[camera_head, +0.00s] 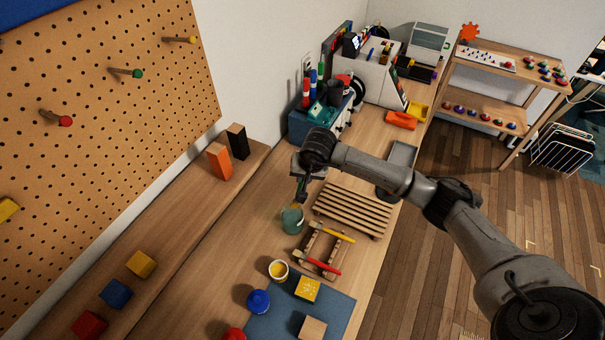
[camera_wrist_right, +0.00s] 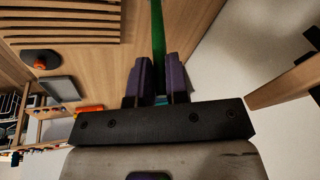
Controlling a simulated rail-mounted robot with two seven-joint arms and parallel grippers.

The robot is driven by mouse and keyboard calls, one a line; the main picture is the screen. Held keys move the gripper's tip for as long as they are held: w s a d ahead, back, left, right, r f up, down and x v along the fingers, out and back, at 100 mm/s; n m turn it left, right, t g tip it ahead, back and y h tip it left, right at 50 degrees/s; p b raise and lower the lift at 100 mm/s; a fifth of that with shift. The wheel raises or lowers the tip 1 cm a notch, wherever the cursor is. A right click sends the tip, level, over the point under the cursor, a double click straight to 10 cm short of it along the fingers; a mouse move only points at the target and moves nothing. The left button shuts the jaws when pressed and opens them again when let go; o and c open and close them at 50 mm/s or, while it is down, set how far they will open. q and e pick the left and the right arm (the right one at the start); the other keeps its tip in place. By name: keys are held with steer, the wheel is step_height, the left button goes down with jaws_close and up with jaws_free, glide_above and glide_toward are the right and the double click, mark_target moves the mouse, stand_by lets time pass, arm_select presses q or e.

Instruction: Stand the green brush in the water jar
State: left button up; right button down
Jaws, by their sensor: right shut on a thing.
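The water jar (camera_head: 292,221) is a small teal cup on the wooden bench, left of the slatted rack. My right gripper (camera_head: 301,190) is just above the jar, pointing down. It is shut on the green brush (camera_wrist_right: 157,35), whose green handle shows between the fingers in the right wrist view (camera_wrist_right: 158,85). In the head view the brush's lower end is small and overlaps the jar's mouth; I cannot tell how deep it is inside. My left gripper is not in view.
A wooden brush holder (camera_head: 318,246) carries a yellow brush (camera_head: 338,235) and a red brush (camera_head: 324,263). A slatted rack (camera_head: 352,210) lies right of the jar. A yellow paint pot (camera_head: 278,270) and a blue pot (camera_head: 258,301) stand nearer. Bare bench lies left of the jar.

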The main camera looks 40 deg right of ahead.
steer(key=shift+d+f+b, duration=0.1)
steer(key=shift+f+b, duration=0.4)
steer(key=shift+f, duration=0.45)
steer(key=f+b, duration=0.2)
steer(key=a+f+b, duration=0.1)
steer(key=f+b, duration=0.1)
steer(key=f, duration=0.1)
steer(key=shift+w+a, duration=0.1)
steer(key=f+b, duration=0.2)
steer(key=shift+a+f+b, duration=0.3)
steer(key=shift+a, duration=0.05)
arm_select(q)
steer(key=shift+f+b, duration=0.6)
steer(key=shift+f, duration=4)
arm_select(e)
steer(key=shift+w+a+f, duration=0.1)
steer(key=shift+a+f, duration=0.1)
steer(key=shift+f, duration=0.5)
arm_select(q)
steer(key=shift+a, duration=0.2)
arm_select(e)
steer(key=c, duration=1)
jaws_free()
steer(key=shift+c, duration=0.2)
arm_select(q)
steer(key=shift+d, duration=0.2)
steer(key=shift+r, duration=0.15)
arm_select(e)
steer(key=shift+r, duration=0.15)
